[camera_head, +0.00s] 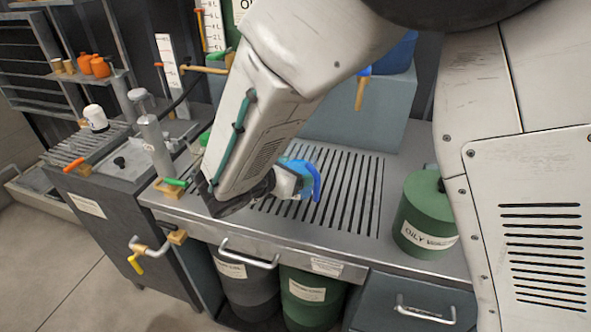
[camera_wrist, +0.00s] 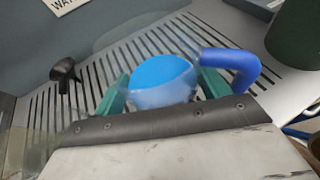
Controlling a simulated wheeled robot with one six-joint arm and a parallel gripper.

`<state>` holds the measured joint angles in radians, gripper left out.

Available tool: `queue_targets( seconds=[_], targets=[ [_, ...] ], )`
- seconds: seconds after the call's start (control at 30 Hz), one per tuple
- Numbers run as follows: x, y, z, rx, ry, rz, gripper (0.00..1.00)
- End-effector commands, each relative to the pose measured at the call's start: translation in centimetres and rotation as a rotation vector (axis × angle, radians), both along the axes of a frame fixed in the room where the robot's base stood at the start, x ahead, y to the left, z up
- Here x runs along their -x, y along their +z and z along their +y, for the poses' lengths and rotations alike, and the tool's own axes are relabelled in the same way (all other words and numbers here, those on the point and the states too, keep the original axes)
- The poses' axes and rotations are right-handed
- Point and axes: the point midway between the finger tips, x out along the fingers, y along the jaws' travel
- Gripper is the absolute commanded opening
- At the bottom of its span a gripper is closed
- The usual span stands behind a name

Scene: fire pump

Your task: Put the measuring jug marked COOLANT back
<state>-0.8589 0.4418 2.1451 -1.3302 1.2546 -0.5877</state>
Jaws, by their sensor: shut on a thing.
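A clear measuring jug with blue liquid and a blue handle is held in my gripper, above the slotted metal drain top (camera_head: 345,190). In the wrist view the blue liquid (camera_wrist: 163,72) sits between the two green fingers, and the blue handle (camera_wrist: 236,66) sticks out to the right. My gripper (camera_wrist: 163,92) is shut around the jug's body. In the head view the blue handle (camera_head: 314,180) shows just right of my gripper (camera_head: 288,181), while my arm hides part of the jug. I cannot read a COOLANT mark on it.
A green can marked OILY (camera_head: 428,212) stands right on the bench. A blue container (camera_head: 397,55) with a brass tap (camera_head: 361,92) is behind. A grey post with an orange-handled tap (camera_head: 157,140) stands left. Drums (camera_head: 310,295) sit below. The slotted top is largely clear.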

Motion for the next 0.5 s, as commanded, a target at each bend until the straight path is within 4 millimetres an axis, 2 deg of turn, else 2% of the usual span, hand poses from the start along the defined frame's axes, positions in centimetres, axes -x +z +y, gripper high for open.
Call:
queue_targets(
  seconds=[0.13, 0.33, 0.5],
  targets=[
    [-0.3, -0.6, -0.2, 0.002, 0.000, 0.001, 0.32],
    [-0.3, -3.2, -0.3, 0.004, -0.001, 0.001, 0.32],
    [-0.3, -3.5, -0.2, 0.000, -0.001, -0.001, 0.32]
  ],
)
